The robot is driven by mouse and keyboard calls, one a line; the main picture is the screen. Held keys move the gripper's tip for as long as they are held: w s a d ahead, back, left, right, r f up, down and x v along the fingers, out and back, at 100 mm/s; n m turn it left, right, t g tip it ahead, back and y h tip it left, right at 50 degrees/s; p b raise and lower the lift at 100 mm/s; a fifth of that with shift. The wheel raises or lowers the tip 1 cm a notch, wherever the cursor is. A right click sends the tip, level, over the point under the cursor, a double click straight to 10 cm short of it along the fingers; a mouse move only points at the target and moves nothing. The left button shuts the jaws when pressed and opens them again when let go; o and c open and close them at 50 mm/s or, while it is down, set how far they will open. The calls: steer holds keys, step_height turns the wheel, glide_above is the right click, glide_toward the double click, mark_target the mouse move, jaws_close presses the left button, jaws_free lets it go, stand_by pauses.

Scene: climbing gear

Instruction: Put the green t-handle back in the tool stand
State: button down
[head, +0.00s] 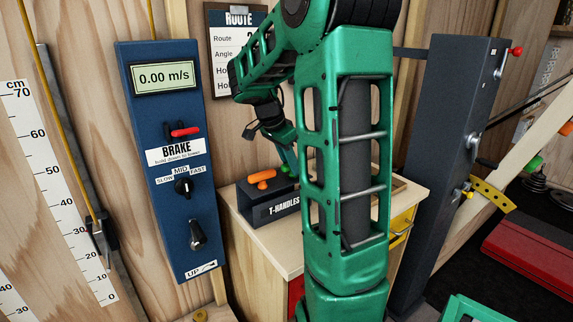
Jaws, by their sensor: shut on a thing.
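The tool stand (272,212), a dark block labelled T-HANDLES, sits on a light wooden cabinet top. An orange t-handle (262,176) stands in it. My gripper (287,160) points down over the right part of the stand, just right of the orange handle. It is shut on what looks like the green t-handle (284,169), of which only a small bit shows at the fingertips. My own arm hides the right end of the stand. I cannot tell whether the handle's shaft is in a hole.
A blue brake panel (167,160) with a display, knob and levers stands close left of the cabinet (408,190). A dark grey post (452,150) with red and yellow knobs stands at right. A green knob (535,164) shows farther right. A clipboard (224,45) hangs behind.

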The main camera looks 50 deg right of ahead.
steer(key=c, duration=1.5)
jaws_free()
steer(key=shift+c, duration=0.2)
steer(key=v, duration=1.1)
steer(key=shift+w+a+f, duration=0.1)
steer(key=s+a+f+n+y, duration=0.2)
steer(key=s+a+f+n, duration=0.5)
steer(key=s, duration=0.4)
steer(key=s+a+f+n+t+y, duration=0.1)
steer(key=s+a+f+n+y, duration=0.1)
steer(key=s+a+f+n, duration=0.5)
steer(key=s+a, duration=0.2)
steer(key=s, duration=0.2)
steer(key=shift+f, duration=0.2)
